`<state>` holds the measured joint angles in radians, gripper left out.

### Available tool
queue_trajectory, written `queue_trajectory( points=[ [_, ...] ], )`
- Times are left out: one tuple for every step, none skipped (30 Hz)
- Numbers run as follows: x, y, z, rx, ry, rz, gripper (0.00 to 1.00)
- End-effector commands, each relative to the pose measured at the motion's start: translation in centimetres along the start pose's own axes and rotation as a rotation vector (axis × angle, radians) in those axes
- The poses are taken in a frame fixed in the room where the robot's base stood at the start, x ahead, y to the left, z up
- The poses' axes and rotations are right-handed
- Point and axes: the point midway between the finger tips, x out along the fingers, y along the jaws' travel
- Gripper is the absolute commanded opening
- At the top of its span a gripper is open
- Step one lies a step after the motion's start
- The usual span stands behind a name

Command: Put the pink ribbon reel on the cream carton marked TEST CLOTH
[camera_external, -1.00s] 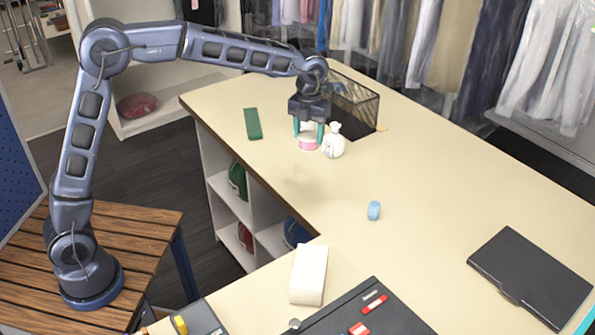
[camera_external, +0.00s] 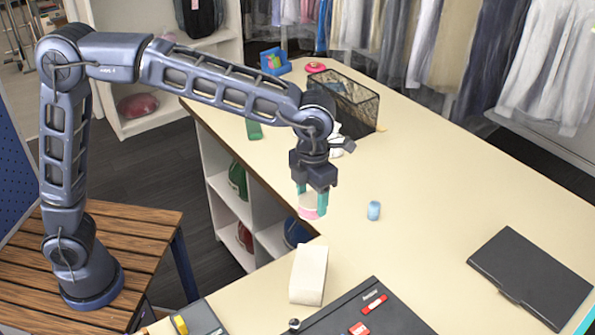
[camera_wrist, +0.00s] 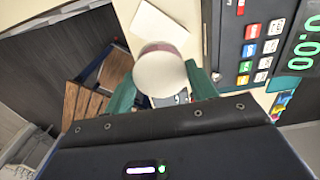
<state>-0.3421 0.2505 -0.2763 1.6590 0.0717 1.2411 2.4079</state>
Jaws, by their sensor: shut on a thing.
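The pink ribbon reel (camera_external: 309,212) is between the teal fingers of my gripper (camera_external: 311,203), held above the counter near its inner corner. In the wrist view the reel's pale round end (camera_wrist: 160,73) shows between the fingers of my gripper (camera_wrist: 161,84). A cream carton (camera_external: 308,275) lies on the counter below and in front of the reel, apart from it. What looks like the carton (camera_wrist: 157,27) shows beyond the reel in the wrist view, partly hidden by it. I cannot read any marking on the carton.
A black device with coloured buttons (camera_external: 345,318) is close to the carton's right. A small blue cylinder (camera_external: 374,211) stands right of my gripper.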

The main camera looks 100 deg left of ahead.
Motion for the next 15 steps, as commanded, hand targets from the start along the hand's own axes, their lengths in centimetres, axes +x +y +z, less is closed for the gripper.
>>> queue_trajectory(
  points=[
    [0.8, 0.0, -0.1, 0.001, 0.003, 0.002, 0.34],
    [1.3, 0.0, -0.1, 0.001, 0.002, 0.002, 0.34],
    [2.1, 0.0, -0.1, 0.001, 0.003, 0.003, 0.34],
    [2.8, 0.1, -0.1, 0.001, 0.003, 0.003, 0.34],
    [3.4, 0.0, 0.0, 0.001, 0.002, 0.002, 0.34],
    [4.3, 0.0, -0.1, 0.001, 0.003, 0.003, 0.34],
    [5.0, 0.0, -0.1, 0.001, 0.003, 0.002, 0.34],
    [5.6, 0.1, -0.1, 0.001, 0.003, 0.003, 0.34],
    [6.5, 0.0, 0.0, 0.001, 0.003, 0.002, 0.34],
    [7.2, 0.1, 0.0, 0.001, 0.003, 0.002, 0.34],
    [7.8, 0.1, -0.1, 0.001, 0.003, 0.002, 0.34],
    [8.7, 0.1, 0.0, 0.0, 0.003, 0.002, 0.34],
    [9.3, 0.1, 0.0, 0.0, 0.003, 0.002, 0.34],
    [10.0, 0.1, 0.0, 0.0, 0.003, 0.002, 0.34],
    [10.9, 0.1, 0.0, -0.001, 0.004, 0.002, 0.34]
  ],
)
